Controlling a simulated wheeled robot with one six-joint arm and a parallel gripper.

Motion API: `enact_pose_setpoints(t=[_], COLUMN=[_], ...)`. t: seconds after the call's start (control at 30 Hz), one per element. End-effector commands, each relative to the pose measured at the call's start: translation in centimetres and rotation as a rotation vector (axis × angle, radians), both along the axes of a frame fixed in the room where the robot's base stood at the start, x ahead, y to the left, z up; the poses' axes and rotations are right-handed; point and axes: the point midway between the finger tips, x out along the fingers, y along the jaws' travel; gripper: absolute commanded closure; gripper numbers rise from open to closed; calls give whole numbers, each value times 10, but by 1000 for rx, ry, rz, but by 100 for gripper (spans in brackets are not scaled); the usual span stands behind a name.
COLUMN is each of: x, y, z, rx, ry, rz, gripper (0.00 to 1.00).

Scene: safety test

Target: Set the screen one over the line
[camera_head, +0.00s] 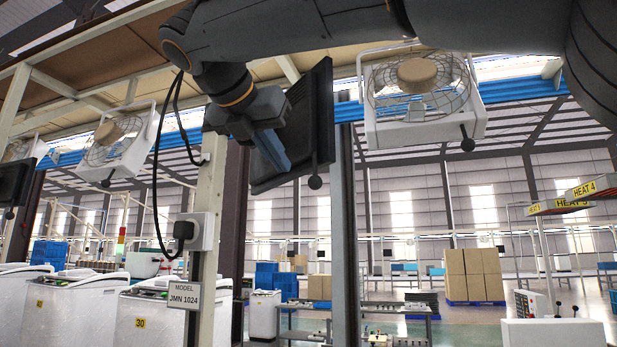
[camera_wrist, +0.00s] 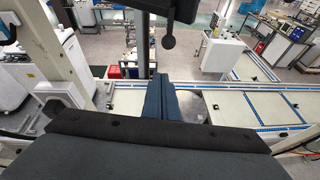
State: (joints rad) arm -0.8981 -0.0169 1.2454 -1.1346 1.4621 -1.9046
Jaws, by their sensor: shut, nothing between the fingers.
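A dark flat screen (camera_head: 318,110) hangs tilted under the overhead blue rail (camera_head: 350,110), with a black ball knob (camera_head: 315,182) at its lower edge. A second dark screen (camera_head: 14,184) hangs at the far left. My gripper (camera_head: 284,163) has blue fingers pressed together with nothing between them. In the head view it overlaps the near screen's left part; I cannot tell whether they touch.
Caged fans (camera_head: 420,128) hang from the frame beside the screens. A post with a socket box (camera_head: 197,232) and a model sign (camera_head: 187,296) stands left of my gripper. White machines (camera_head: 165,315) are at lower left. A white line with blue edges (camera_wrist: 255,108) runs below.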

Motion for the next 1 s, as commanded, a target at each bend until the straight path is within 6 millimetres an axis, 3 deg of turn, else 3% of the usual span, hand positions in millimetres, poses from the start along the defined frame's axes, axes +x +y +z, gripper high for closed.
enact_pose_setpoints(t=[0.03, 0.1, 0.2, 0.37, 0.8, 1.0], x=[-12, -22, -26, -12, 62, 85], y=[0, -2, -6, -14, -47, -57], z=[22, 40, 51, 48, 22, 24], rx=[-31, -69, -94, -100, -98, -96], ry=[-14, -22, -26, -26, -25, -25], rz=[11, 15, 15, 11, 11, 13], gripper=[100, 100, 100, 100, 100, 100])
